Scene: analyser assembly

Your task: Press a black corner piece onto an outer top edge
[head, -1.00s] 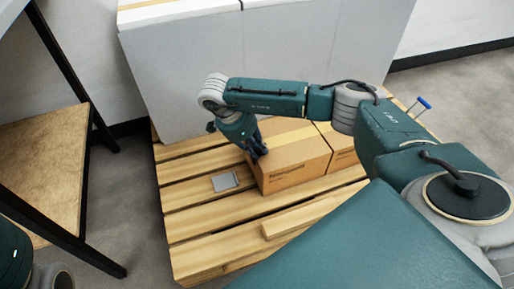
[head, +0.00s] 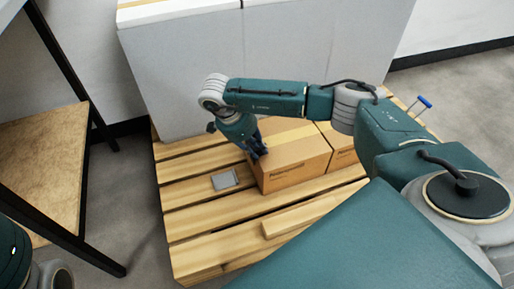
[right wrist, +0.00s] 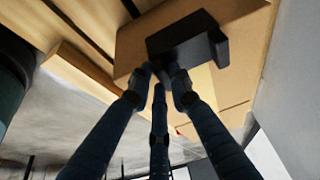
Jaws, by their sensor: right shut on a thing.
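A black corner piece (right wrist: 190,40) shows in the right wrist view, between my right gripper's fingertips and the cardboard box. My right gripper (right wrist: 163,75) is shut on it. In the head view my right gripper (head: 257,147) is at the left upper edge of the front cardboard box (head: 298,165), and the black piece cannot be made out there. The box (right wrist: 133,45) lies behind the piece in the right wrist view. Whether the piece touches the box edge cannot be told. My left gripper is not in view.
The box stands on a wooden pallet (head: 200,222), with a second box (head: 343,158) to its right. A flat grey piece (head: 225,179) lies on the slats left of the box. A tall grey-sided block (head: 185,80) stands behind. A black-legged shelf (head: 75,75) is at left.

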